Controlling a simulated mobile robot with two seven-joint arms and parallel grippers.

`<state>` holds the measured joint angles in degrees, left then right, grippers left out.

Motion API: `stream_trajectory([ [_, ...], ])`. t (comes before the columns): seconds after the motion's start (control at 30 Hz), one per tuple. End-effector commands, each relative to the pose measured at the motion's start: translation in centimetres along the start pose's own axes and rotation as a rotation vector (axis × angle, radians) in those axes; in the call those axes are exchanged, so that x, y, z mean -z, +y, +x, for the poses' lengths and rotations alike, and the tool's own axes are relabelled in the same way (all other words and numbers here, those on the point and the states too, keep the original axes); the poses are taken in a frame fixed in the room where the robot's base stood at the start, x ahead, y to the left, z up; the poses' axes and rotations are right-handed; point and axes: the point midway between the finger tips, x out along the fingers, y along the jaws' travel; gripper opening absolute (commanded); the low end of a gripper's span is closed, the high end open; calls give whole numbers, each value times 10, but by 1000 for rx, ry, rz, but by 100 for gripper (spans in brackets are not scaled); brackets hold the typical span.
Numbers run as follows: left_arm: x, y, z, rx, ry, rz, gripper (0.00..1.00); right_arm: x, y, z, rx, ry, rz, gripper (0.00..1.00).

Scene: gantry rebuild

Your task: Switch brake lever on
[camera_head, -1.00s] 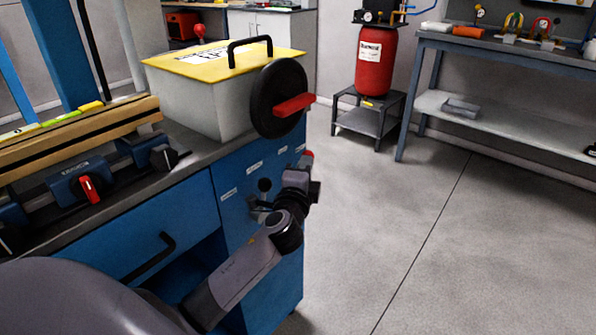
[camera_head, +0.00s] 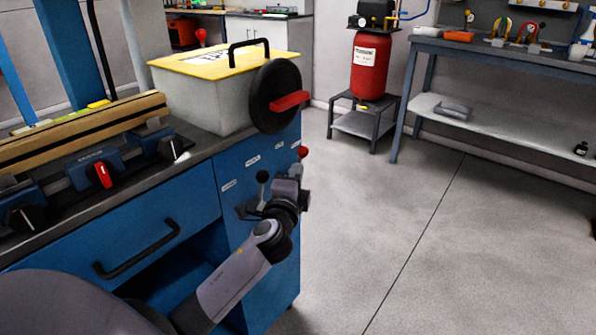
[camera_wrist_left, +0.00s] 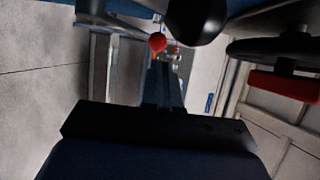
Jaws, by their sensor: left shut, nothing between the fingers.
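Levers stand out from the blue cabinet's front. One has a red ball knob (camera_head: 302,152) and one a black ball knob (camera_head: 262,176); I cannot tell which is the brake lever. My left gripper (camera_head: 296,172) is in front of the cabinet, just below the red knob, shut and empty. It hides part of the levers. In the left wrist view, the red knob (camera_wrist_left: 157,42) appears just beyond the tip of the shut left gripper (camera_wrist_left: 162,75), and a large black knob (camera_wrist_left: 197,16) is close by. Contact cannot be told. My right gripper is not in view.
Above the levers, a black disc (camera_head: 262,85) with a red handle (camera_head: 290,101) juts from a grey box with a yellow lid (camera_head: 215,66). The blue drawer (camera_head: 110,235) is at left. Floor to the right is clear up to the workbench (camera_head: 500,56).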

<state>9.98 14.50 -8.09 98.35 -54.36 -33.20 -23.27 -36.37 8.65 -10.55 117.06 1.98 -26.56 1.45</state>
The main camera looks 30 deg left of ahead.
Motion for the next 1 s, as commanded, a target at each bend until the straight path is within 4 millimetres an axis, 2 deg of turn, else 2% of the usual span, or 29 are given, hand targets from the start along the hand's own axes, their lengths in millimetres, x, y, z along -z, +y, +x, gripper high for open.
stream_trajectory([
  [0.03,0,1,-12,-4,1,-1,0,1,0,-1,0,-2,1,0],
  [0.2,0,2,-43,-4,-1,-1,0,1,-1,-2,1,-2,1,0],
  [0.43,0,2,-75,-3,-1,-1,0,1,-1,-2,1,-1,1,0],
  [0.63,0,2,-86,-2,-1,-1,0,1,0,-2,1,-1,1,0],
  [1.0,0,3,-87,-5,0,-4,0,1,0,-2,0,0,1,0],
])
